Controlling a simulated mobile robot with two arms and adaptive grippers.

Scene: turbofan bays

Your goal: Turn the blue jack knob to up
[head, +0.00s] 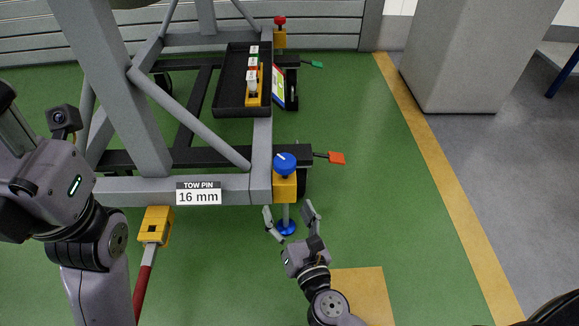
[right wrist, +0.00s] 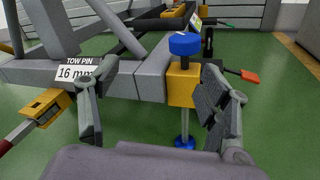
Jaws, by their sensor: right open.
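The blue jack knob (head: 285,163) sits on top of a yellow jack block (head: 284,188) at the near right corner of the grey stand frame. A white mark shows on its top. It also shows in the right wrist view (right wrist: 185,43). Below the block, a grey jack leg ends in a blue foot (head: 286,227) on the floor. My right gripper (head: 290,212) is open and empty, in front of the jack and lower than the knob, not touching the knob. My left arm shows at the left, but its gripper's fingers are out of the picture.
An orange-red lever (head: 336,158) sticks out right of the jack. A red jack knob (head: 280,21) is at the far corner. A black tray (head: 229,91) sits on the frame. A yellow tow coupling (head: 155,225) with a red bar is left. Green floor is free on the right.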

